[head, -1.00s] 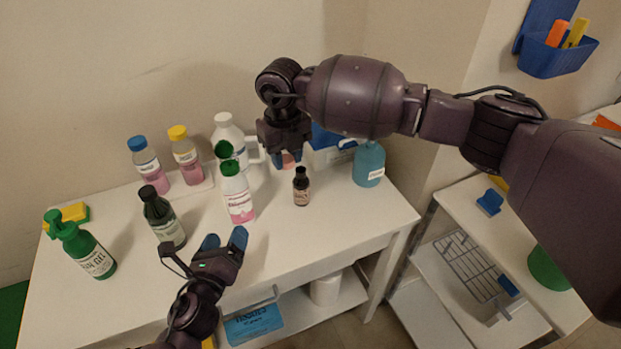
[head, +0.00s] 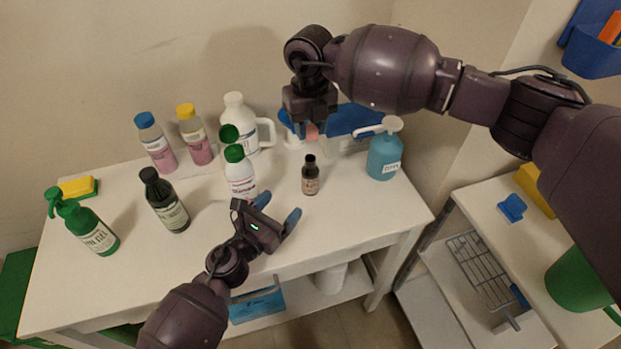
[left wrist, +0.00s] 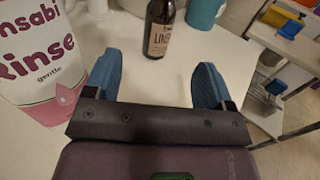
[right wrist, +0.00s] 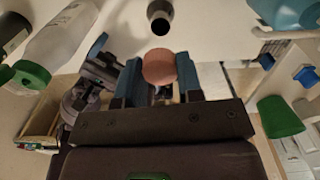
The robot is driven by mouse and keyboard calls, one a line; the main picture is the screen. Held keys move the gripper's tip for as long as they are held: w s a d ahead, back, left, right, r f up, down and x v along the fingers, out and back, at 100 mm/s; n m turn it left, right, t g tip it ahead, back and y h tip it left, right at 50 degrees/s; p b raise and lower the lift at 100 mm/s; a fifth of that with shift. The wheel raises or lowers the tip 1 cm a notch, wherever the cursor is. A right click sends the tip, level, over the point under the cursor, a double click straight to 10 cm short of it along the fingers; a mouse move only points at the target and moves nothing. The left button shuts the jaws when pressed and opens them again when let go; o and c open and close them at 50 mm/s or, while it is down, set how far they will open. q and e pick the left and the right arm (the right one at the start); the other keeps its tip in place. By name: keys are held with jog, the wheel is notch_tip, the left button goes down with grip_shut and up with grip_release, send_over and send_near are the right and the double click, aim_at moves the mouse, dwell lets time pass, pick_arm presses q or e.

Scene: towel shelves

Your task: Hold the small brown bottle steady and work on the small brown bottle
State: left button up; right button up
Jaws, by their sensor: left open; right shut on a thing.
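The small brown bottle (head: 310,180) stands upright on the white table with its black cap on. In the left wrist view the bottle (left wrist: 158,35) is ahead of my left gripper, beyond the fingertips. My left gripper (head: 279,210) is open and empty, low over the table's front, apart from the bottle. My right gripper (head: 312,130) is above and behind the bottle, shut on a round salmon-pink thing (right wrist: 160,67). In the right wrist view the bottle's dark cap (right wrist: 160,14) shows beyond the fingertips, not touching them.
A white bottle with a green cap (head: 240,180) stands close left of my left gripper. A teal pump bottle (head: 385,157) stands to the right of the brown bottle. A white jug (head: 237,120) and several other bottles stand behind and left. The table's front right (head: 370,215) is clear.

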aim_at(305, 179)
pick_arm(q)
jog(key=x, duration=1.1)
jog(key=shift+w+d, duration=0.2)
jog(key=shift+w, duration=0.05)
jog(key=shift+c, duration=0.2)
jog(key=c, duration=1.3)
pick_arm(e)
jog(key=shift+f, duration=2.5)
jog(key=shift+f, duration=0.9)
pick_arm(q)
grip_shut()
pick_arm(e)
jog(key=shift+f, duration=0.55)
